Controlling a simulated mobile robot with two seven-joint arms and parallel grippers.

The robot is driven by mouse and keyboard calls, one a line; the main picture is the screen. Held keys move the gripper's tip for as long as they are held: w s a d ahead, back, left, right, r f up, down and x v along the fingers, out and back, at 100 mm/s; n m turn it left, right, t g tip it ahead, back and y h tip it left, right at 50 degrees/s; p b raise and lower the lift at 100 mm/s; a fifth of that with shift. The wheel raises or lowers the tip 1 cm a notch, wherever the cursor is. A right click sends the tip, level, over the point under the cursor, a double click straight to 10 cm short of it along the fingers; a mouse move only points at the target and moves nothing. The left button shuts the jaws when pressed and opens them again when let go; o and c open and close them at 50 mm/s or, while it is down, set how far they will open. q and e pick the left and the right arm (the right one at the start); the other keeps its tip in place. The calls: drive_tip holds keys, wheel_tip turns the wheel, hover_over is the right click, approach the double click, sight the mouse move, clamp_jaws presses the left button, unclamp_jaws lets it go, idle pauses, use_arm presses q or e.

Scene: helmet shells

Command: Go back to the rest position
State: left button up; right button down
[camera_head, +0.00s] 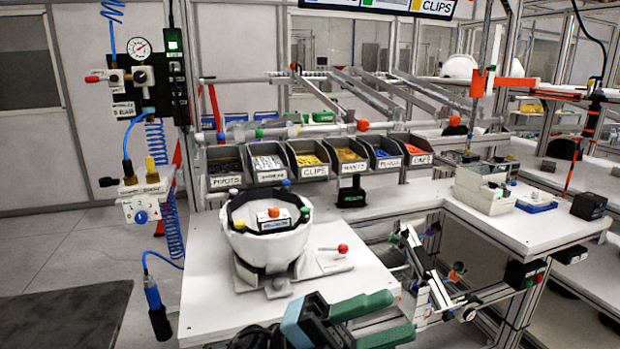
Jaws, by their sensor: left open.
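My left gripper (402,315) is at the bottom of the head view, in front of the white work table (215,310). Its two green fingers are spread apart, pointing right, with nothing between them. The white helmet shell (275,248) sits upside down in a holder on the table, beyond the gripper and apart from it. A dark ring and an orange knob show in the shell's opening. My right gripper does not show.
A row of parts bins (315,170) stands behind the shell. A red-tipped lever (342,248) is beside it. A second white table (530,225) is at right, with metal framing and clamps (430,275) between. A blue-hosed tool (153,300) hangs at left.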

use_arm(q)
drive_tip(key=w+a+f+n+t+y, duration=0.1)
drive_tip(key=a+f+n+t+y, duration=0.7)
drive_tip(key=f+n+t, duration=0.6)
drive_tip(key=w+a+f+n+t+y, duration=0.2)
drive_tip(key=a+f+n+t+y, duration=0.65)
drive_tip(key=n, duration=0.75)
drive_tip(key=s+a+f+n+g+y, duration=0.2)
drive_tip(key=s+a+f, duration=0.4)
drive_tip(key=s+f, duration=0.6)
drive_tip(key=s+a+f+n+g+y+p, duration=0.1)
drive_tip(key=s+a+f+n+g+y, duration=0.2)
drive_tip(key=s+f, duration=0.9)
drive_tip(key=a+n+g, duration=0.1)
drive_tip(key=a+g, duration=0.1)
drive_tip(key=g, duration=0.1)
drive_tip(key=shift+s+a+f+y+p, duration=0.2)
drive_tip(key=shift+s+a+y+p, duration=0.1)
drive_tip(key=shift+a+y, duration=0.1)
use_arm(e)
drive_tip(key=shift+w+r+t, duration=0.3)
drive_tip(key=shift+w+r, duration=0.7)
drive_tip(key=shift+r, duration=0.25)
use_arm(q)
drive_tip(key=shift+g, duration=0.25)
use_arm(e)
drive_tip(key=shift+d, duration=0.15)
